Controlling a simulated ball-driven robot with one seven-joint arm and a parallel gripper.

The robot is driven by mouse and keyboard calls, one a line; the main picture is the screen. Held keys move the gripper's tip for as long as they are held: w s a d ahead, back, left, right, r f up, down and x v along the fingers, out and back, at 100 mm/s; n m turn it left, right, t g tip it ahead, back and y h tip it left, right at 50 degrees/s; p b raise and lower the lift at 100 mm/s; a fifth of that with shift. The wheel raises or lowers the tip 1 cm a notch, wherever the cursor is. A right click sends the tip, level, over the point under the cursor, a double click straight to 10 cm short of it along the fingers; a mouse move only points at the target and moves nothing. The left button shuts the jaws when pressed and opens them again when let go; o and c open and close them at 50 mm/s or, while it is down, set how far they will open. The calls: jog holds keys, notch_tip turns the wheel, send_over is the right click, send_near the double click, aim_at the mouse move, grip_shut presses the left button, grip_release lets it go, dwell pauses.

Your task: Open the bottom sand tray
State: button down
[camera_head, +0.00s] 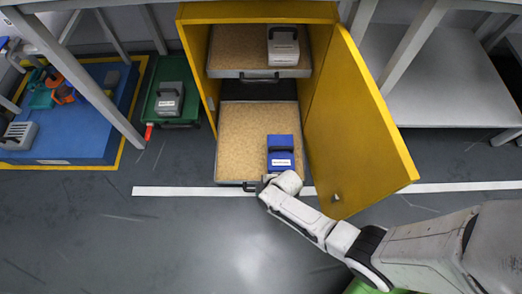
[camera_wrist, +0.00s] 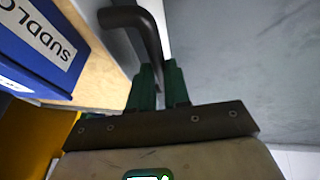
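The bottom sand tray (camera_head: 232,150) sticks out of the yellow cabinet (camera_head: 194,60), well beyond the tray above. It holds light sand, with a blue pouch cell (camera_head: 281,153) at its right. The blue cell also shows at the left of the wrist view (camera_wrist: 40,45). The tray's dark handle (camera_head: 251,186) is at its front edge, and it appears in the wrist view (camera_wrist: 135,17). My gripper (camera_wrist: 160,80) has its green fingers on both sides of the handle and looks shut on it. In the head view my gripper's fingertips are mostly hidden by the wrist.
The upper sand tray (camera_head: 232,72) holds a grey cell (camera_head: 283,46). The yellow door (camera_head: 355,130) stands open on the right, close to my arm. A green tray (camera_head: 155,108) and a blue platform (camera_head: 95,150) lie left. The floor in front is clear.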

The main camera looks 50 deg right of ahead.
jog(key=c, duration=1.1)
grip_release()
jog(key=p+v, duration=0.6)
jog(key=v, duration=0.4)
jog(key=shift+s+r, duration=0.25)
jog(key=shift+r, duration=0.05)
jog(key=s+d+r+m+g+h, duration=0.1)
jog(key=s+r+m, duration=0.2)
jog(key=r, duration=0.6)
jog(key=s+d+r+m+g, duration=0.1)
jog(key=s+d+r+m, duration=0.2)
jog(key=r, duration=0.6)
jog(key=s+r+m+g+h, duration=0.1)
jog(key=s+r+m+g, duration=0.2)
jog(key=r, duration=0.6)
notch_tip(320, 180, up, 24)
jog(key=t+p, duration=0.1)
jog(key=p, duration=2.4)
jog(key=shift+w+a+m, duration=0.15)
jog(key=shift+w+m, duration=0.1)
jog(key=shift+m, duration=0.15)
